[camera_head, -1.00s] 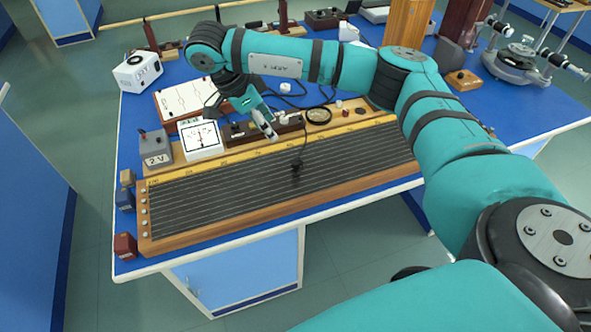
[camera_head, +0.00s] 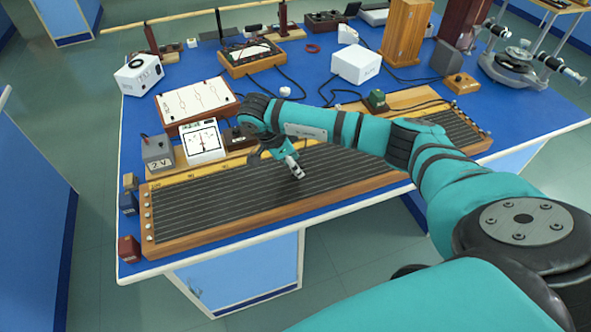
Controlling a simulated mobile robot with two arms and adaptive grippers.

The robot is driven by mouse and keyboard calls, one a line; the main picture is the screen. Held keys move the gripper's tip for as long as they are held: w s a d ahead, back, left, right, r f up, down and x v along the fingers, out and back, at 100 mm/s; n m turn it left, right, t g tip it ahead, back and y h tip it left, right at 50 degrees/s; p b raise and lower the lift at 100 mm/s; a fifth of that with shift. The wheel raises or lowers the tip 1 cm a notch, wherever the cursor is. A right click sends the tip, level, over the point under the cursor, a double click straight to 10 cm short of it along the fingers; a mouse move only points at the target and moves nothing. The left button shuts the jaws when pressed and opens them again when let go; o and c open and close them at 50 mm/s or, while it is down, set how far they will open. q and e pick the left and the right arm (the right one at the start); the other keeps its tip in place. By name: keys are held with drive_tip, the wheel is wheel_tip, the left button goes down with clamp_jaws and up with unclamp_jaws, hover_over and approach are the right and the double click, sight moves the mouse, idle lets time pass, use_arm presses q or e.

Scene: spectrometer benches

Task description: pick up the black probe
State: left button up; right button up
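My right arm reaches in from the right, and its gripper (camera_head: 297,170) points down over the long wooden board with dark parallel wires (camera_head: 220,200). The fingertips are low, at or just above the wires near the middle of the board. The black probe cannot be made out now; the gripper covers the place where it stood on the wires in the earlier frame. I cannot tell whether the fingers are open or shut, or whether they touch the probe. My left gripper is out of view.
Left of the gripper stand a white meter (camera_head: 204,141) and a grey 2 V box (camera_head: 157,152). A white box (camera_head: 356,65), a dark green block (camera_head: 376,99) and black cables lie behind my arm.

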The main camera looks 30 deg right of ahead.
drive_tip(key=shift+x, duration=1.05)
clamp_jaws()
drive_tip(key=shift+r, duration=0.1)
